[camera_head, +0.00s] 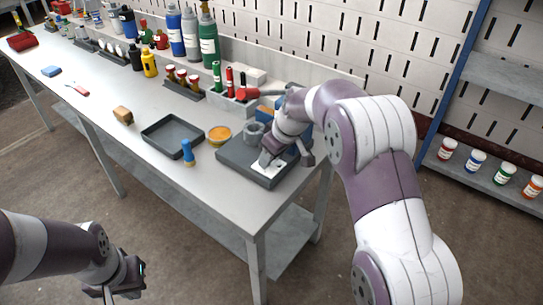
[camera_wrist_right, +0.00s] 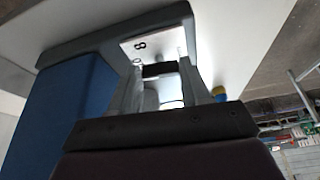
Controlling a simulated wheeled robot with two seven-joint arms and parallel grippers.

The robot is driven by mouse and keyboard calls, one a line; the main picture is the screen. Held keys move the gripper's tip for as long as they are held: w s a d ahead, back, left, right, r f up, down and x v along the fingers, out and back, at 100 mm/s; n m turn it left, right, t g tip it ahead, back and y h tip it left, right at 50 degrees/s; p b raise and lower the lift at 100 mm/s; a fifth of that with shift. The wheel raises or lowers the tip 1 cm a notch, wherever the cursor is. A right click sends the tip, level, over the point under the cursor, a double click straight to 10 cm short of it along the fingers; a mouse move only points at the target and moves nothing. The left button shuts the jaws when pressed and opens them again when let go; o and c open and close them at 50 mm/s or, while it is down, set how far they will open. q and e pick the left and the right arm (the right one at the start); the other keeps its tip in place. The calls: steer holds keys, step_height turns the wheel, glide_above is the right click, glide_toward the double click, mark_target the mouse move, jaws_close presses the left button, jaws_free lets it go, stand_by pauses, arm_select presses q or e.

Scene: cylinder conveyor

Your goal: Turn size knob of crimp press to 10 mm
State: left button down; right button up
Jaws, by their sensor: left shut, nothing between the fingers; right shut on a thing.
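The crimp press (camera_head: 236,158) stands at the near right end of the table, with a grey base and a blue body (camera_wrist_right: 65,110) in the right wrist view. A white dial plate (camera_head: 264,168) lies on its front part; it also shows in the right wrist view (camera_wrist_right: 138,45), with a printed 8 and a second, partly hidden mark. My right gripper (camera_head: 268,157) reaches down to this plate and is shut on the dark size knob (camera_wrist_right: 158,70). The fingers hide most of the knob and its pointer. My left gripper (camera_head: 124,284) is shut and empty, off the table at lower left.
Bottles, racks and a red-handled item (camera_head: 246,94) line the back. The table's front left is mostly clear.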

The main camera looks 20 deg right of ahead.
steer(key=shift+n, duration=0.6)
steer(key=shift+g, duration=0.3)
steer(key=o, duration=1.1)
steer(key=shift+c, duration=0.2)
steer(key=p+v, duration=0.2)
steer(key=v, duration=1)
steer(key=shift+s+d+r, duration=0.15)
steer(key=shift+d+r, duration=0.15)
